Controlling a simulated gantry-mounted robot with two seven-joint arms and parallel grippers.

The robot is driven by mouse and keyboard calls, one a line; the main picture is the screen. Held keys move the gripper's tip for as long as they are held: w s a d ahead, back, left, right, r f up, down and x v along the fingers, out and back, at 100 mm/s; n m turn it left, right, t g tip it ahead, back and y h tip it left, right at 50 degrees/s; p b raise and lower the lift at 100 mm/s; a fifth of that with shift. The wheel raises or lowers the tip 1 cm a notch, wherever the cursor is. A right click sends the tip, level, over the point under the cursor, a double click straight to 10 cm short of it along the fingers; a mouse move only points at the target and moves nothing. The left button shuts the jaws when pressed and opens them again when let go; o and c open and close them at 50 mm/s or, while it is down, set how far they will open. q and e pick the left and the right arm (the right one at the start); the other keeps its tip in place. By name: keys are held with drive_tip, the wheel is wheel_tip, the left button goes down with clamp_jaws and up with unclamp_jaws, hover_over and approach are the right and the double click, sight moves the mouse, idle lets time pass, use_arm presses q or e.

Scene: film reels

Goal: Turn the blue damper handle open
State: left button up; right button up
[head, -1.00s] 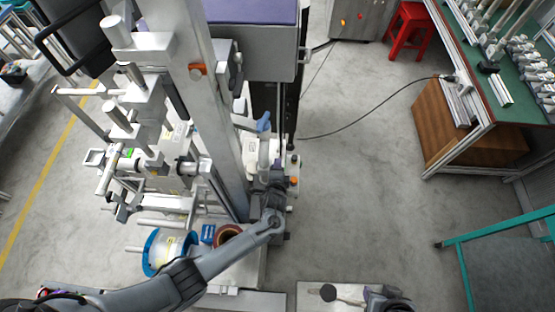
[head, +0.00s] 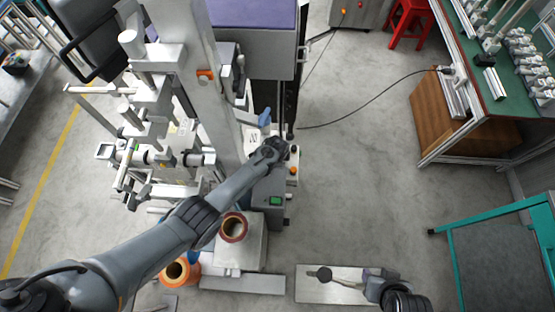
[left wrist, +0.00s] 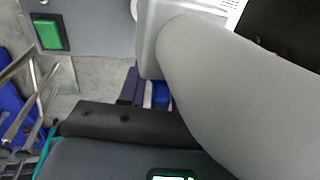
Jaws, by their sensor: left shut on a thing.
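The blue damper handle (head: 264,116) sticks up beside the tall grey post of the machine in the head view. My left gripper (head: 267,148) reaches in just below it, and its fingertips are mostly hidden there by my own wrist. In the left wrist view a small patch of the blue handle (left wrist: 160,95) shows against a dark purple finger (left wrist: 131,88); the gripper is shut on it. A large pale rounded part (left wrist: 225,80) covers much of that view. My right gripper (head: 373,277) is low at the front; its finger opening is unclear.
A grey box with a green button (head: 275,201) stands close under my left forearm. A copper-coloured reel (head: 233,228) and an orange reel (head: 180,272) sit nearby. A pale plate (head: 335,285) lies beside my right gripper.

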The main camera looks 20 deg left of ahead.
use_arm(q)
drive_tip(key=shift+f+g, duration=0.15)
drive_tip(key=shift+g, duration=0.25)
drive_tip(key=shift+s+b, duration=0.1)
drive_tip(key=shift+b, duration=0.2)
drive_tip(key=o, duration=0.7)
